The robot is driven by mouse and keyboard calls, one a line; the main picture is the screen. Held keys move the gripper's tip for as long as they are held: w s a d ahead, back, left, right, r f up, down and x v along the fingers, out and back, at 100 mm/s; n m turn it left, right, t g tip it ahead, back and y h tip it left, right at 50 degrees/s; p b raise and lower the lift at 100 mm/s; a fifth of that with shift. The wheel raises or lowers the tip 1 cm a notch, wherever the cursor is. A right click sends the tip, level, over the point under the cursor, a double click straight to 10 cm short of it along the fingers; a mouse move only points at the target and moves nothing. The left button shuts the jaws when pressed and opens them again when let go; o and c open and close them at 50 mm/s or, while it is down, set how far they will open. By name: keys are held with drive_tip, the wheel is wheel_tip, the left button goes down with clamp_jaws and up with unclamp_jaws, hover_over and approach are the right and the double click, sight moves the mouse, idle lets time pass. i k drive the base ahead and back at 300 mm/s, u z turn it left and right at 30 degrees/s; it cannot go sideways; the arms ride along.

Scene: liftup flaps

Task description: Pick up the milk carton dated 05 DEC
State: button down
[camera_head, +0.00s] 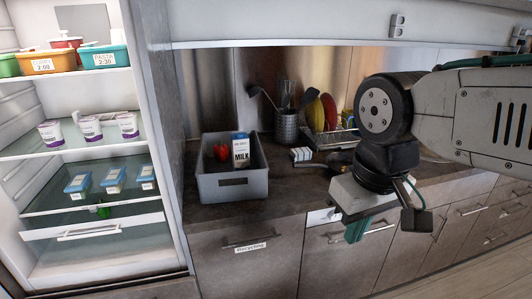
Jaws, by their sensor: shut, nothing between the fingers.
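A blue and white carton marked MILK (240,152) stands upright in a grey bin (233,188) on the counter. Its lower part is hidden by the bin's wall, and any date on it is too small to read. My gripper (357,231) hangs at the right, its teal fingers pointing down and shut with nothing between them. It appears in front of the counter's drawer fronts, to the right of and apart from the bin and carton.
A red item (221,153) lies in the bin beside the carton. A small white box (301,154) is to its right. A utensil holder (287,127) and a plate rack (332,137) stand behind. At left, an open fridge (99,215) holds cups and tubs.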

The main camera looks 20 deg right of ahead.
sight(239, 141)
drive_tip(key=k, duration=0.6)
drive_tip(key=z, duration=0.6)
drive_tip(key=i, duration=1.6)
drive_tip(key=z, duration=0.05)
